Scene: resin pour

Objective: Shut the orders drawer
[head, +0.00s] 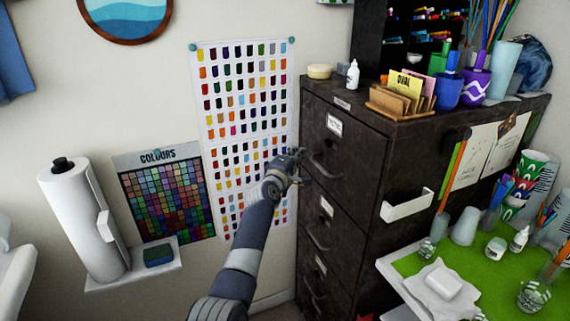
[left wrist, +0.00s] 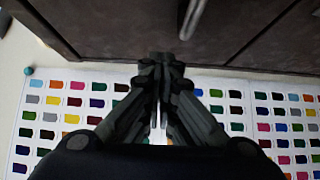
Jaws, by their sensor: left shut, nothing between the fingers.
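A dark filing cabinet (head: 372,205) stands against the wall, with several drawers on its left-facing front. The top drawer (head: 345,148) has a pale label and a curved handle; it looks flush or nearly so with the front. The label text is too small to read, so I cannot tell for sure which is the orders drawer. My left gripper (head: 301,168) is shut and empty, close to the top drawer's front beside its handle. In the left wrist view its fingertips (left wrist: 162,60) are together near the dark front, with a metal handle (left wrist: 192,18) beyond. Contact is unclear.
Colour charts (head: 245,100) hang on the wall behind my left arm. A paper roll (head: 82,220) stands on a small shelf at left. Pots and a card holder (head: 400,101) stand on the cabinet. A green-topped table (head: 470,270) with cups is at right.

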